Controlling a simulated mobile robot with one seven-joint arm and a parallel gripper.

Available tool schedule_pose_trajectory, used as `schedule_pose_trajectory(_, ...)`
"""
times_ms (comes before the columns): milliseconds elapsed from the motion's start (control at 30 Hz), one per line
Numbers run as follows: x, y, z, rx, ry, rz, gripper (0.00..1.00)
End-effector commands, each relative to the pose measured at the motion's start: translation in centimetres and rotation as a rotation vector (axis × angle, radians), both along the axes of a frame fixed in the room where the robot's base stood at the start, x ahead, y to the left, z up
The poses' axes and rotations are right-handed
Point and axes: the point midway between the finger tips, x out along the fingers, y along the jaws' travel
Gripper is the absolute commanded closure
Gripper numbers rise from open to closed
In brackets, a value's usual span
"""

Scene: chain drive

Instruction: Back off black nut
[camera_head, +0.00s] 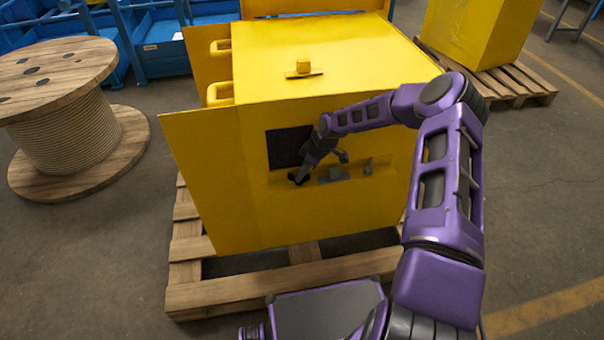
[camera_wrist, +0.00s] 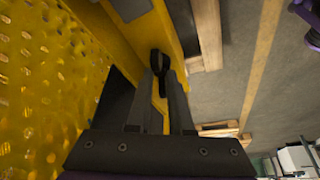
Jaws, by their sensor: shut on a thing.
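The black nut (camera_wrist: 158,58) shows in the wrist view as a dark rounded piece at the tips of my fingers, beside the yellow machine housing. My gripper (camera_wrist: 162,86) is shut on it, with one finger on each side.
Grey parts (camera_head: 334,174) sit on the housing's ledge, right of my gripper. A yellow door panel (camera_head: 205,185) stands open at the left. The housing rests on a wooden pallet (camera_head: 285,277). A cable spool (camera_head: 62,130) stands at the left.

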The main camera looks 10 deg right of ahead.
Motion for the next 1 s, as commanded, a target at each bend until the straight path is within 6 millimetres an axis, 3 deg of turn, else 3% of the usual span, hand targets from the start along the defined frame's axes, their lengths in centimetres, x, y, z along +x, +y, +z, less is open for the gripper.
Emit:
schedule_pose_trajectory(267, -0.05, -0.08, -0.08, -0.002, 0.001, -0.001, 1.0)
schedule_pose_trajectory(300, -0.05, -0.08, -0.08, -0.002, 0.001, -0.001, 0.73)
schedule_pose_trajectory(433, -0.04, -0.06, -0.06, -0.001, 0.001, -0.001, 0.5)
schedule_pose_trajectory(767, -0.04, -0.01, 0.03, -0.001, 0.001, -0.006, 0.5)
schedule_pose_trajectory(1000, -0.18, 0.08, 0.33, -0.002, 0.0, -0.113, 0.5)
